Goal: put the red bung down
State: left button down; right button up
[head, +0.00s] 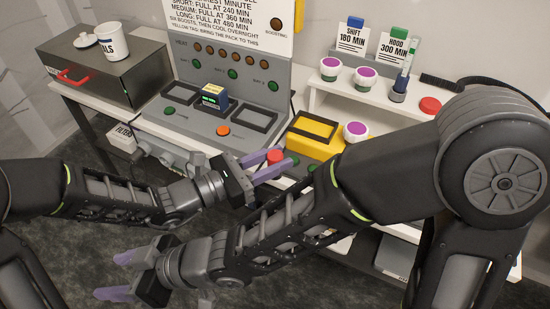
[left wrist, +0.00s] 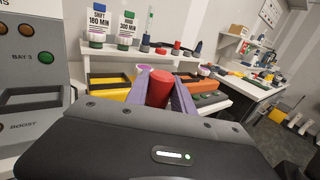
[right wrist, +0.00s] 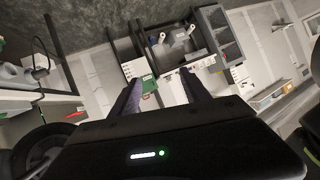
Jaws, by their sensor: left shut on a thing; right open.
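The red bung (head: 275,156) is between the purple fingers of my left gripper (head: 274,168), above the front edge of the bench. In the left wrist view the red bung (left wrist: 159,88) stands up between the fingers (left wrist: 162,98), which are shut on it. Its lower part is hidden by the gripper body. My right gripper (head: 122,276) is open and empty, low over the floor in front of the bench. Its spread fingers also show in the right wrist view (right wrist: 162,88), with nothing between them.
A yellow tray (head: 318,128) and a white jar with a purple lid (head: 355,131) stand near the left gripper. The grey charging panel (head: 190,118) holds a blue-and-yellow pack (head: 214,97). A red disc (head: 430,105) lies on the white shelf. My right arm crosses in front of the bench.

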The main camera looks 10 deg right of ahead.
jog(key=w+d+f+m+t+h, duration=0.15)
jog(key=w+d+f+m, duration=0.25)
jog(key=d+f, duration=0.4)
jog(key=w+d+f+m+h, duration=0.3)
jog(key=w+d+f+m, duration=0.15)
jog(key=f, duration=0.65)
jog(key=s+d+f+m+g+h, duration=0.2)
jog(key=s+d+f+m, duration=0.1)
jog(key=d+f, duration=0.5)
jog(key=s+d+f+m+g+h, duration=0.1)
jog(key=s+d+f+m+h, duration=0.1)
jog(key=s+d+f, duration=0.3)
jog(key=d+f+m, duration=0.1)
jog(key=d+f, duration=0.2)
jog(key=d, duration=0.2)
jog(key=shift+s+f+g, duration=0.15)
jog(key=shift+f+g, duration=0.05)
jog(key=shift+g, duration=0.15)
jog(key=shift+m, duration=0.25)
